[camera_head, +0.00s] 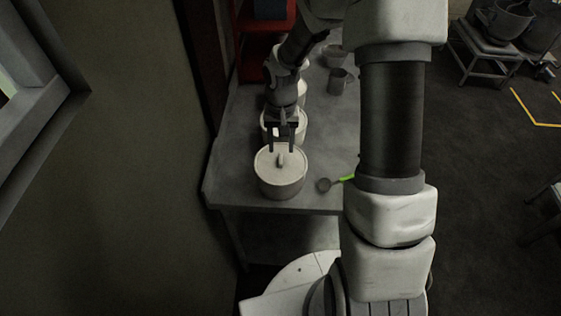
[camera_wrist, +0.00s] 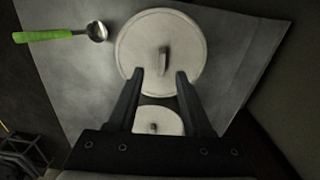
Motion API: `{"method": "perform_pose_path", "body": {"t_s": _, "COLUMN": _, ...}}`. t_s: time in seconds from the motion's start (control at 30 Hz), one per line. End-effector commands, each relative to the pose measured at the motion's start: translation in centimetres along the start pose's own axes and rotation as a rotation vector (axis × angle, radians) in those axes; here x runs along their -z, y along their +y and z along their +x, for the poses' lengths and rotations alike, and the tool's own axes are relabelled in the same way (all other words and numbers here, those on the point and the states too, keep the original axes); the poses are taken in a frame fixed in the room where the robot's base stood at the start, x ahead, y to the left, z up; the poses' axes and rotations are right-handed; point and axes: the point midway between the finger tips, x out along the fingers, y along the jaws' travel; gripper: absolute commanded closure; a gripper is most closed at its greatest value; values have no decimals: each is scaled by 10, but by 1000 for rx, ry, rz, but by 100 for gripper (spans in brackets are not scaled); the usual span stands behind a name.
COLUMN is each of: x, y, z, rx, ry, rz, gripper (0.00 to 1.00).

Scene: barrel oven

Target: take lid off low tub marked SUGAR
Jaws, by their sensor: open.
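A round pale tub (camera_head: 281,187) with a flat lid (camera_head: 266,163) and an upright bar handle stands near the table's front end. Its lid (camera_wrist: 135,45) also shows in the wrist view, with the handle just beyond my fingertips. My gripper (camera_head: 281,150) is open and empty, pointing down over the far part of this lid. In the wrist view, my gripper (camera_wrist: 160,73) has its fingers apart, and a second lid (camera_wrist: 158,122) shows between them. That second tub (camera_head: 303,133) stands behind the first, partly hidden by my gripper. No SUGAR marking is readable.
A spoon (camera_head: 324,185) with a green handle lies right of the front tub on the grey table (camera_head: 240,185). A third pale container (camera_head: 302,88) and a grey mug (camera_head: 340,80) stand farther back. A red shelf (camera_head: 262,50) and a wall bound the left side.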

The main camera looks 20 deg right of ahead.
Motion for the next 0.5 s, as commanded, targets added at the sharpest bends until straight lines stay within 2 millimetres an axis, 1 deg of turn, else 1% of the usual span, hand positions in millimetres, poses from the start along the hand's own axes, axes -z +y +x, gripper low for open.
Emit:
{"method": "perform_pose_path", "body": {"t_s": 0.13, "x": 0, "y": -1, "z": 12, "rx": -1, "ry": -4, "rz": -2, "gripper": 50}}
{"method": "perform_pose_path", "body": {"t_s": 0.33, "x": 1, "y": -2, "z": 38, "rx": -1, "ry": -4, "rz": 0, "gripper": 50}}
{"method": "perform_pose_path", "body": {"t_s": 0.5, "x": 1, "y": -2, "z": 51, "rx": 0, "ry": -1, "rz": -1, "gripper": 50}}
